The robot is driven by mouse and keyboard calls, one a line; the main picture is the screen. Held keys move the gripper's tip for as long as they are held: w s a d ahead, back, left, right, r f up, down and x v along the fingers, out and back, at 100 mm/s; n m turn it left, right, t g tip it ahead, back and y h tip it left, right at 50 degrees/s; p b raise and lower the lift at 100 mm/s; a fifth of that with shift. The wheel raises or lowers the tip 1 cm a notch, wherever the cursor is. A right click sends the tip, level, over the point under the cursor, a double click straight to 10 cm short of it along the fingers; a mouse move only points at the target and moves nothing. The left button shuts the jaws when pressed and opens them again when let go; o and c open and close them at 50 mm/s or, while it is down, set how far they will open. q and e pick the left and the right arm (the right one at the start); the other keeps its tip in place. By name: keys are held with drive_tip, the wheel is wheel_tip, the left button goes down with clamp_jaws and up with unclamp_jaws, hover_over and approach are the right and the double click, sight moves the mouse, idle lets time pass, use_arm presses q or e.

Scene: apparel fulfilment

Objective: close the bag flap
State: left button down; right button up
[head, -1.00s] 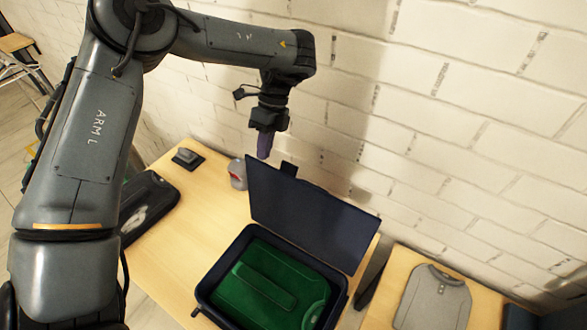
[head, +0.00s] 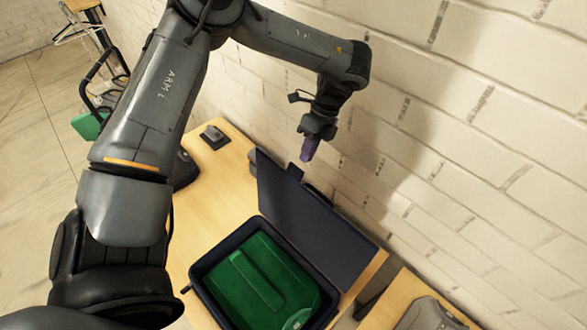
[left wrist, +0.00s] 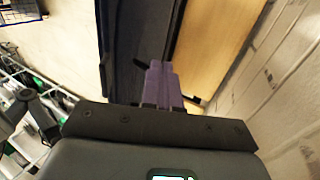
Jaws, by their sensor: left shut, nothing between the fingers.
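The navy bag (head: 197,272) lies open on the wooden table in the head view, with a folded green garment (head: 255,285) inside. Its stiff navy flap (head: 310,222) stands raised along the wall side, with a small tab (head: 295,172) on its outer edge. My left gripper (head: 309,150) is shut and empty, its purple fingers pointing down just above and behind the tab; I cannot tell whether they touch. In the left wrist view the purple fingers (left wrist: 162,75) are together, with the dark flap (left wrist: 128,55) beside them. My right gripper is not in view.
The white brick wall (head: 460,150) is close behind my left gripper. A small dark device (head: 213,137) sits at the table's far end. A grey bag (head: 430,315) lies on another table at the lower right. The table (head: 205,205) left of the bag is partly clear.

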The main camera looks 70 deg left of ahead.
sight(292, 170)
use_arm(q)
drive_tip(key=s+f, duration=0.1)
drive_tip(key=s+d+f+p, duration=0.1)
drive_tip(key=s+f+p, duration=0.1)
drive_tip(key=s, duration=0.1)
drive_tip(key=shift+d, duration=0.25)
drive_tip(key=shift+s+d+f+p, duration=0.1)
drive_tip(key=shift+s+d+p, duration=0.2)
drive_tip(key=shift+s, duration=0.3)
drive_tip(key=shift+s+a, duration=0.1)
drive_tip(key=shift+a, duration=0.05)
